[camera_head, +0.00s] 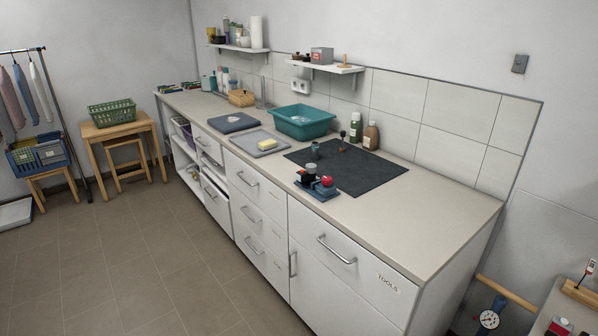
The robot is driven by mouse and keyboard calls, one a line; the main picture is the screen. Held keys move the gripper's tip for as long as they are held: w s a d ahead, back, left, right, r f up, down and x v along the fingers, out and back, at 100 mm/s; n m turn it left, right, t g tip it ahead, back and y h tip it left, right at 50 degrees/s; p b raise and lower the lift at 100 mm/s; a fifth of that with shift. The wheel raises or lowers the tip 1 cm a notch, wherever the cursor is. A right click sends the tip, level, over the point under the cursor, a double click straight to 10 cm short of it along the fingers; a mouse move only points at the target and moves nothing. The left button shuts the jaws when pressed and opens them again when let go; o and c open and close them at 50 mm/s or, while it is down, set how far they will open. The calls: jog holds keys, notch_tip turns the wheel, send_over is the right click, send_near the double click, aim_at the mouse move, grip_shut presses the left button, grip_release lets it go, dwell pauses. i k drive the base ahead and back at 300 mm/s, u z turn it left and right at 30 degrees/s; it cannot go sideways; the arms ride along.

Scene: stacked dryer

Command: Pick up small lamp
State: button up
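I cannot make out a small lamp for certain. A small dark stemmed object (342,137) stands at the back of the counter, beside two bottles, and its kind is too small to tell. A small teal object (315,149) stands on the dark mat (365,177). A blue holder (318,192) with red and black tops sits at the mat's front left edge. My gripper is not in view.
The long counter (440,205) has clear room at its right end. A wall shelf (335,68) hangs above. Floor (130,250) is clear.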

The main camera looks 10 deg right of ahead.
aim_at(301, 177)
jog(key=i, duration=0.5)
jog(key=z, duration=0.05)
jog(key=k, duration=1.35)
jog(key=u, duration=0.5)
jog(key=i, duration=0.9)
jog(key=u, duration=0.85)
jog(key=i, duration=0.75)
jog(key=u, duration=0.1)
